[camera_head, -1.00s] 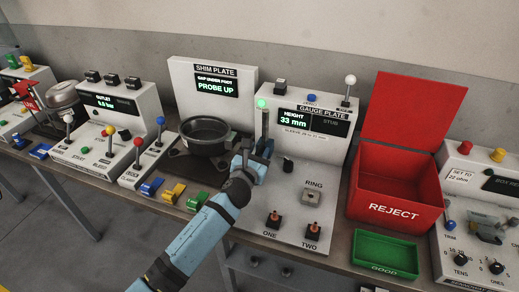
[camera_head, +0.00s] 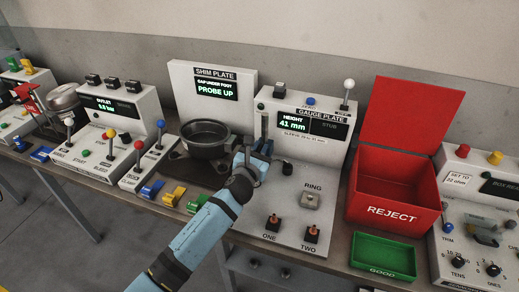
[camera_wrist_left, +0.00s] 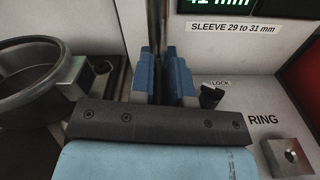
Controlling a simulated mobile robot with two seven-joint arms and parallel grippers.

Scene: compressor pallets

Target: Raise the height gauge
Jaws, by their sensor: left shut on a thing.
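The height gauge is a thin upright dark post on the white gauge plate panel (camera_head: 318,165). Its display (camera_head: 294,124) reads 41 mm, above a label about a sleeve of 29 to 31 mm. My left gripper (camera_head: 261,148) is shut on the height gauge (camera_head: 264,124) at the post. In the left wrist view its blue fingers (camera_wrist_left: 165,82) stand on both sides of the post (camera_wrist_left: 157,28); the gripped part is hidden between them. The small lamp (camera_head: 261,106) above the post is dark. My right gripper is not in view.
A dark round pot (camera_head: 205,136) stands close left of my gripper. A black lock knob (camera_head: 287,168) sits close on its right. The ring block (camera_head: 310,200) is lower right. The red reject bin (camera_head: 395,220) and green tray (camera_head: 384,275) stand further right.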

